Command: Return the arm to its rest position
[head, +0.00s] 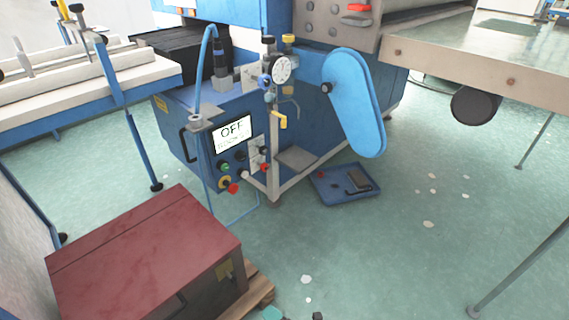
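My arm and gripper cannot be made out in the head view. A small teal piece (272,313) and a small dark piece (317,316) poke in at the bottom edge, and I cannot tell what they belong to. A blue machine (185,125) stands ahead, with a control panel whose screen (232,133) reads OFF. A round white dial gauge (282,70) and a long light-blue cover (355,105) are at its front.
A dark red box (145,260) on a wooden pallet (257,288) stands at lower left. A blue tray (345,184) with small items lies on the floor. A blue-framed table (75,90) is at left, a pale worktop (490,50) at upper right. The green floor at lower right is mostly open.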

